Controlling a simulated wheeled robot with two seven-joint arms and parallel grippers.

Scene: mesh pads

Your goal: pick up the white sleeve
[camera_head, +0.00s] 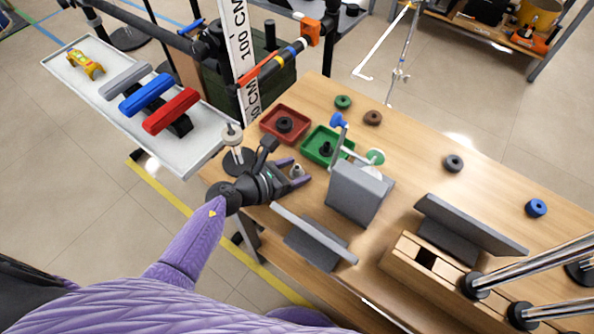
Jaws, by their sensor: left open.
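My left gripper (293,172) reaches in low over the left end of the wooden table, with its two purple-tipped fingers apart. A small pale grey-white piece (297,170), which may be the white sleeve, stands at the fingertips, between them as seen from above. I cannot tell whether the fingers touch it. A cream-white round piece (233,134) sits on an upright post with a dark base, to the left of the gripper. My right gripper is not in view.
A red tray (304,123) and a green tray (312,153) lie just beyond the gripper. Grey angled blocks (358,193) stand to its right. A white shelf (203,152) with coloured bars is at the left. The table's right middle is mostly clear among loose rings.

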